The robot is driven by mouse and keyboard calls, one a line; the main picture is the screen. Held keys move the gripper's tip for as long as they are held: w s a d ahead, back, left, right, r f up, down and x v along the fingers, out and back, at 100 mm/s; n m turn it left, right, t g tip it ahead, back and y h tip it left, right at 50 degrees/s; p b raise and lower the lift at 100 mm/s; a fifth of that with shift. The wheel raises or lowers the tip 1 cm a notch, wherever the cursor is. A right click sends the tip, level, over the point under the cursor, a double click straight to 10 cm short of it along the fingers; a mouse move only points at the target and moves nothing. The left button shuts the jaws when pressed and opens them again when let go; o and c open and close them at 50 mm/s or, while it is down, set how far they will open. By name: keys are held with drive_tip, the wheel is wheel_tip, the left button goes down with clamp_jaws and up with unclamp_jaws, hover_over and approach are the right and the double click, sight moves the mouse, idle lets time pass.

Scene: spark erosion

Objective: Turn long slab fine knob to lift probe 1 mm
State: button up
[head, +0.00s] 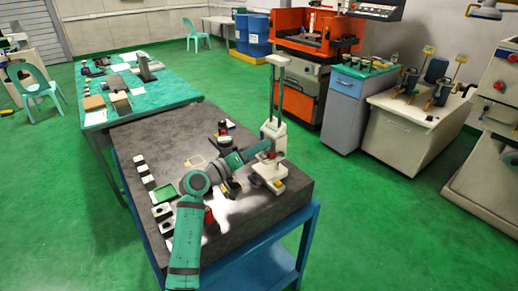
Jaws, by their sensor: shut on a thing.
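The long dark slab (135,127) lies on a blue-framed table in the head view. A pale measuring stand (277,131) with a tall greenish column rises near its far right edge, above a light base (268,181). My green arm reaches across the slab from the front. My gripper (267,148) is at the stand's lower body, shut on what appears to be the fine knob. The fingers hide the knob, and its turn cannot be read. The probe is too small to make out, so its height cannot be told.
Several small blocks (148,183) line the slab's left side, near a green tray (164,193). A dark round instrument (224,141) stands behind my forearm. A red-topped item (209,215) is close to my arm. The slab's front right is mostly clear.

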drive_tip(key=o, duration=1)
drive_tip(key=shift+o, duration=0.2)
drive_tip(key=v, duration=1.1)
